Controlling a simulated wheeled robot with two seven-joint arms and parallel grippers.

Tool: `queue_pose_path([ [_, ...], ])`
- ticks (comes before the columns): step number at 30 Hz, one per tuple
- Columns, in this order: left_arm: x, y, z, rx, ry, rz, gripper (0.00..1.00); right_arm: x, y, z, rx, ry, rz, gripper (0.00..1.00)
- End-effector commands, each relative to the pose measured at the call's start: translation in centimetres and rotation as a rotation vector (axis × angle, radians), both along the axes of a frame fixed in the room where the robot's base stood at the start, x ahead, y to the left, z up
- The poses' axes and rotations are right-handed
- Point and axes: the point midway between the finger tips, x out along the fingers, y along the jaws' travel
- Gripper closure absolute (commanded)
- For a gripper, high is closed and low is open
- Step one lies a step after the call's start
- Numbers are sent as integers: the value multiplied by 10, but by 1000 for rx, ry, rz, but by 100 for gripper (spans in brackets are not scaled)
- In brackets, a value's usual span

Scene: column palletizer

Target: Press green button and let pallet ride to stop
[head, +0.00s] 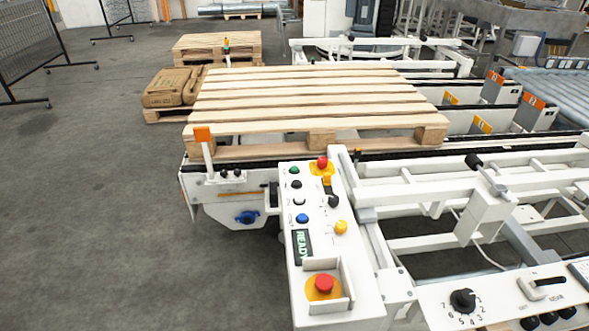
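The green button (295,170) sits at the top left of the white control panel (343,293), in a column above a black, a white and a blue button. The wooden pallet (310,97) lies flat and empty on the conveyor (262,172) behind the panel. Its near edge is just beyond the panel's far end. I cannot pick out the stop for certain. Neither of my grippers shows in the head view.
The panel also carries a READY display (302,244), a yellow button (341,227) and a red emergency button (324,283) in a guard. White machine frames (430,192) stand to the right. Brown sacks (174,87) lie on a pallet at the left. Open floor is at the left.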

Motion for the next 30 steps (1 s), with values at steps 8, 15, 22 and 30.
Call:
queue_pose_path([
  [8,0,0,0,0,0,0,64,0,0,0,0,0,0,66],
  [15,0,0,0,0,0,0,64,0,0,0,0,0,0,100],
  [22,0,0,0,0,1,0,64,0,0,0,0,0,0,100],
  [30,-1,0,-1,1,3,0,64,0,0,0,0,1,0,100],
])
